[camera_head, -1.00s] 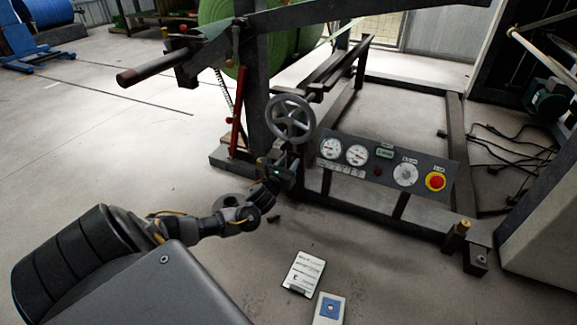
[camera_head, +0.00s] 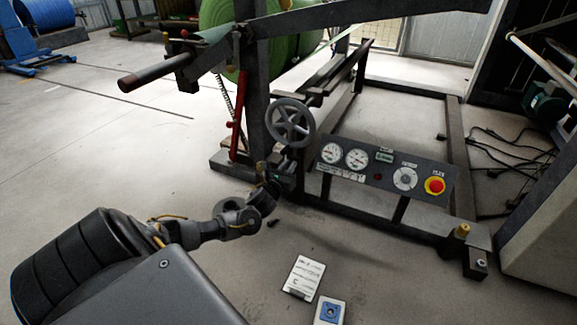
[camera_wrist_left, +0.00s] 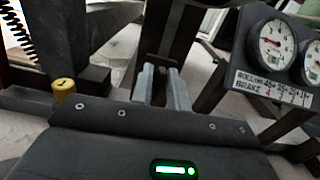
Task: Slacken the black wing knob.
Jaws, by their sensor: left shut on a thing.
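My left gripper (camera_head: 284,178) is low beside the dark machine frame, just below the grey handwheel (camera_head: 290,122). In the left wrist view its two pale fingers (camera_wrist_left: 161,74) stand upright and close together, shut on a small dark thing at the frame. I take this to be the black wing knob, mostly hidden by the fingers and dark against the dark frame. Its wings and their angle cannot be made out. My right gripper is in no view.
A gauge panel (camera_head: 383,168) with a red button (camera_head: 435,186) stands right of the gripper. A yellow-topped peg (camera_wrist_left: 64,88) is left of the fingers. A red lever (camera_head: 236,125) rises behind. Cards (camera_head: 304,277) lie on the open floor in front.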

